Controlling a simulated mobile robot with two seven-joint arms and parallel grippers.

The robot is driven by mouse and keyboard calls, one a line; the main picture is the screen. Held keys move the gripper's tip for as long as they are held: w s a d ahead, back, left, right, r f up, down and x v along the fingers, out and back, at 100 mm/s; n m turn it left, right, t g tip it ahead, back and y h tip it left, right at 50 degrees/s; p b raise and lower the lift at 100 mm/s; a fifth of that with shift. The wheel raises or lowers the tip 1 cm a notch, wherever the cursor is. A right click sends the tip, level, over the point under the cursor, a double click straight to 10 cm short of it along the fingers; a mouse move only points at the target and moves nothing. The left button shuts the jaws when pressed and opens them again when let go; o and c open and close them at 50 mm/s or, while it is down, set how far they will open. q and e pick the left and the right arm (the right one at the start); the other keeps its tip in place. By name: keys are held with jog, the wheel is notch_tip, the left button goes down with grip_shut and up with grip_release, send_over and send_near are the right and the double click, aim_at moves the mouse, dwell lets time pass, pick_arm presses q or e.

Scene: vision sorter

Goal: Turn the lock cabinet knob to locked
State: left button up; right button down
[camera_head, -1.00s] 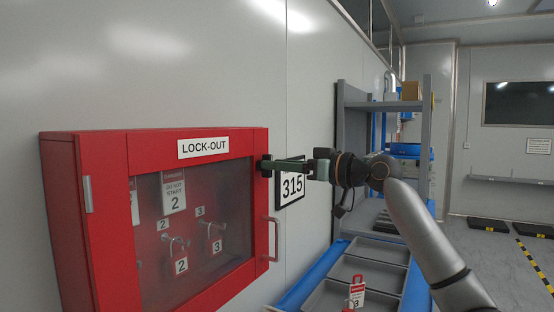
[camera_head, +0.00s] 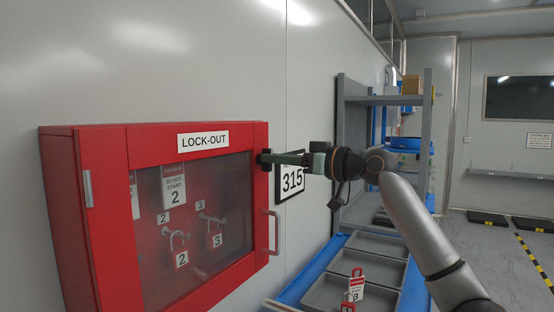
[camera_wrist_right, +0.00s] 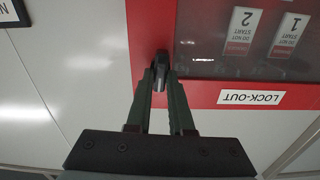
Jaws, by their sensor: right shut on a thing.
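The red lock cabinet (camera_head: 140,137), labelled LOCK-OUT, hangs on the wall at the left of the head view, its glazed door closed. Its small dark knob (camera_wrist_right: 161,64) sits on the red door frame, near the upper right corner in the head view. My right gripper (camera_head: 270,158) reaches the knob from the right. In the right wrist view its two green fingers (camera_wrist_right: 160,88) are shut on the knob, one on each side. The fingers partly hide the knob, and I cannot read any lock marking. My left gripper is not in view.
A red door handle (camera_head: 277,232) sticks out below my right gripper. A 315 sign (camera_head: 291,176) is on the wall behind it. A grey shelf (camera_head: 385,101) stands beyond.

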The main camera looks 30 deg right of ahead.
dwell(0.4)
jog(key=m+p, duration=0.2)
jog(key=m, duration=0.3)
jog(key=m+p, duration=0.2)
jog(key=m, duration=0.3)
jog(key=m+p, duration=0.2)
jog(key=m, duration=0.4)
jog(key=shift+w+d+f, duration=0.15)
jog(key=shift+f, duration=0.1)
dwell(0.3)
jog(key=c, duration=0.8)
grip_release()
